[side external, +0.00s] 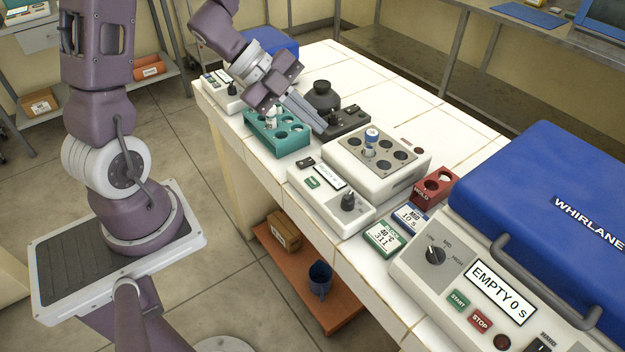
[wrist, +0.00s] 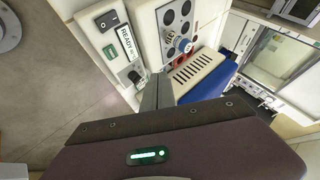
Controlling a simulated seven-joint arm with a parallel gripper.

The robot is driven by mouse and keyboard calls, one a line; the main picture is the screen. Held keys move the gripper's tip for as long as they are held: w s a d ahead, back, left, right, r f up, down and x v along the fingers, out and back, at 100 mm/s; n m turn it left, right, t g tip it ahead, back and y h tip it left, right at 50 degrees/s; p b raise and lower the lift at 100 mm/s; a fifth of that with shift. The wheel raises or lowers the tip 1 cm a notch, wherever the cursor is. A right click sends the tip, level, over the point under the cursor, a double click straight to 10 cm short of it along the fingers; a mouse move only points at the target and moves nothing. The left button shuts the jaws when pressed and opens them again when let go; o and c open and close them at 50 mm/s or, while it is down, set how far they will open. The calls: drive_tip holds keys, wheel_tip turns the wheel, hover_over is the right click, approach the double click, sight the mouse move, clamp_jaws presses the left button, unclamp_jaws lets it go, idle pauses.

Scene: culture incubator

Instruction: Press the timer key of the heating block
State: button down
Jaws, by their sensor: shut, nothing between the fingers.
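The heating block (side external: 412,152) is a white unit with a round-holed top plate. A blue-capped tube (side external: 371,138) stands in one hole. Its sloped front panel carries a green key (side external: 312,183), a display (side external: 329,174), a dark knob (side external: 348,202) and a black switch (side external: 305,162). The green key also shows in the wrist view (wrist: 110,52), where the display reads READY. I cannot read the key's label. My gripper (side external: 320,128) is shut and empty, left of the block and above the panel's far side, apart from the key. Its fingers also show in the wrist view (wrist: 157,88).
A teal rack (side external: 262,142) and a black mixer (side external: 350,118) stand close to my gripper. A red rack (side external: 447,181), label cards (side external: 385,239) and a blue-lidded centrifuge (side external: 550,190) reading EMPTY 0 s stand to the right. The panel's front side faces the bench edge.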

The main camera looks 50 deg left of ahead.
sight(308, 180)
drive_tip(key=shift+s+d+f+m+g+h, duration=0.25)
drive_tip(key=shift+s+f+g+h, duration=0.1)
drive_tip(key=shift+s, duration=0.15)
drive_tip(key=shift+s+d+f+m+g+h, duration=0.15)
drive_tip(key=shift+s+d+f+g+h, duration=0.15)
drive_tip(key=shift+s, duration=0.2)
drive_tip(key=shift+a, duration=0.1)
drive_tip(key=shift+f, duration=4.3)
drive_tip(key=shift+f, duration=0.1)
drive_tip(key=shift+f, duration=0.3)
drive_tip(key=shift+f, duration=0.35)
drive_tip(key=shift+r, duration=0.75)
